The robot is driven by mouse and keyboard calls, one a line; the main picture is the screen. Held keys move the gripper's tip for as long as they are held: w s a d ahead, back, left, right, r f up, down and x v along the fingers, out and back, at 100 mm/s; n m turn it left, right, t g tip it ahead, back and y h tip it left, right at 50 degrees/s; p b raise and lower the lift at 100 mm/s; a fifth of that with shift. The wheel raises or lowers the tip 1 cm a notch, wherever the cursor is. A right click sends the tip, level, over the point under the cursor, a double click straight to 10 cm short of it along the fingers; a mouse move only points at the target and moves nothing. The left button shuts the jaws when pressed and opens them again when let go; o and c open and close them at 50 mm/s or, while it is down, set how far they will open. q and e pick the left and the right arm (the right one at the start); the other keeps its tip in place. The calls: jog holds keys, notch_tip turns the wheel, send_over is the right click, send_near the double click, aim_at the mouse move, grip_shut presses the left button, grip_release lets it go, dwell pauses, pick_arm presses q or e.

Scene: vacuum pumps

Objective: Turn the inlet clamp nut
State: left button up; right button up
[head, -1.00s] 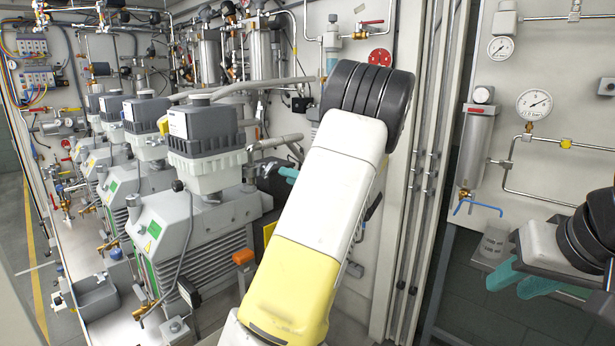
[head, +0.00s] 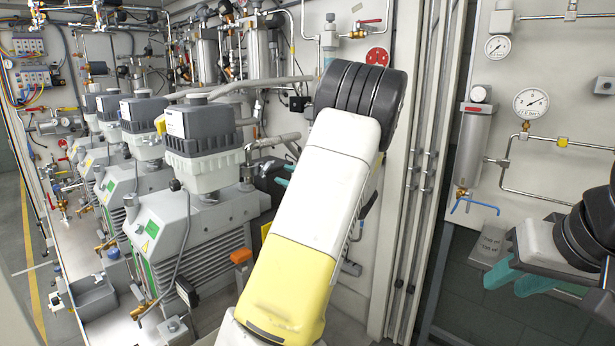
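The nearest pump (head: 150,235) has a grey and white head unit (head: 203,140) on top. A metal inlet fitting (head: 250,172) with a clamp stands to the right of that head, where a hose elbow meets it. The clamp nut is too small to make out. My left arm fills the middle of the view. Only teal finger parts of my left gripper (head: 284,176) show past it, just right of the inlet fitting. Contact and opening cannot be told. My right gripper (head: 522,281) is at the right edge, with its teal fingers apart and nothing visible between them.
More pumps (head: 113,170) stand in a row behind on the left. Hoses and pipes run along the back wall. A grey container (head: 488,246) sits beside my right gripper.

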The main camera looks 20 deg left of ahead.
aim_at(268, 169)
pick_arm(q)
jog(key=m, duration=1.7)
jog(key=shift+w+a+m, duration=0.1)
jog(key=shift+a+m, duration=0.15)
jog(key=shift+m, duration=0.05)
jog(key=shift+x, duration=3.5)
grip_shut()
